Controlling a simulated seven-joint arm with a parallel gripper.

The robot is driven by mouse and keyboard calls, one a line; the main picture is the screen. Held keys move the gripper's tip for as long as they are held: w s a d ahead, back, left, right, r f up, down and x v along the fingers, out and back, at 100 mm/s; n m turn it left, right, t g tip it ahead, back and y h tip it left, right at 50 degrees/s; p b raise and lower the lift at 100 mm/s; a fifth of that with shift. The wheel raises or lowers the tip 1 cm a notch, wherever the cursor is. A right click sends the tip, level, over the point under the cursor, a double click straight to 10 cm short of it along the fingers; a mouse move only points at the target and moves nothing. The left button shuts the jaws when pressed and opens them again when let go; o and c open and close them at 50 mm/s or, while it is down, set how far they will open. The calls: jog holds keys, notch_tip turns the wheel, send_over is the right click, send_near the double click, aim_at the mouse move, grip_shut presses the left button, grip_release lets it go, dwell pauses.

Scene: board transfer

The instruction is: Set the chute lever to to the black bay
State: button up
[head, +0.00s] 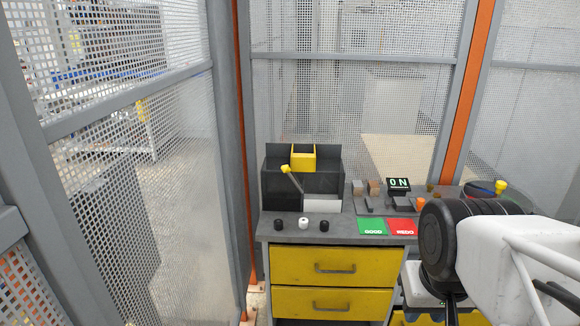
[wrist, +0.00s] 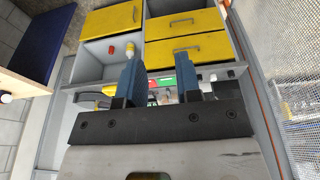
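The chute unit (head: 274,160) is a dark grey box at the back left of the workbench in the head view, with a yellow hopper (head: 303,162) on top. The chute lever (head: 291,180) is in front of it, its yellow knob tilted up and to the left. The black bay (head: 279,198) is at the lower left, and a white bay (head: 322,205) is to its right. My gripper (wrist: 159,60) shows in the wrist view with blue fingers wide apart and nothing between them. It is well away from the lever, on the bench's right side.
Black, white and black pucks (head: 303,223) stand before the chute. Green GOOD (head: 372,226) and red REDO (head: 402,227) pads lie to the right, below small blocks and an ON display (head: 398,185). Yellow drawers (head: 335,267) are below; mesh fencing (head: 350,100) stands behind and left.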

jog(key=shift+w, duration=0.2)
jog(key=c, duration=0.5)
jog(key=shift+w+d, duration=0.15)
jog(key=shift+w, duration=0.15)
grip_shut()
jog(key=w+d+n+g+h, duration=0.15)
jog(key=w+n+h, duration=0.5)
jog(key=w, duration=1.15)
jog(key=w+a+f+n+t+h, duration=0.1)
jog(key=w+a+n+t+h, duration=0.15)
jog(key=w, duration=0.55)
jog(key=w+a+f+n+t+h, duration=0.1)
jog(key=w+a+h, duration=0.2)
jog(key=w, duration=0.5)
jog(key=w+a+f+n+t+h, duration=0.25)
jog(key=w+a+f+t, duration=0.2)
jog(key=w+a, duration=0.25)
jog(key=w+a+f+n+t+y, duration=0.2)
jog(key=a+f+n+t, duration=0.1)
jog(key=a, duration=0.4)
jog(key=w+a+f+n+t+y, duration=0.2)
jog(key=a+f+n+t, duration=0.2)
jog(key=a, duration=0.4)
jog(key=w+a+f+n+t+y, duration=0.2)
jog(key=w+a+f+n+t, duration=0.1)
jog(key=a+f+t, duration=0.2)
jog(key=shift+a+n+t, duration=0.25)
jog(key=shift+a+n, duration=0.1)
jog(key=shift+a, duration=0.95)
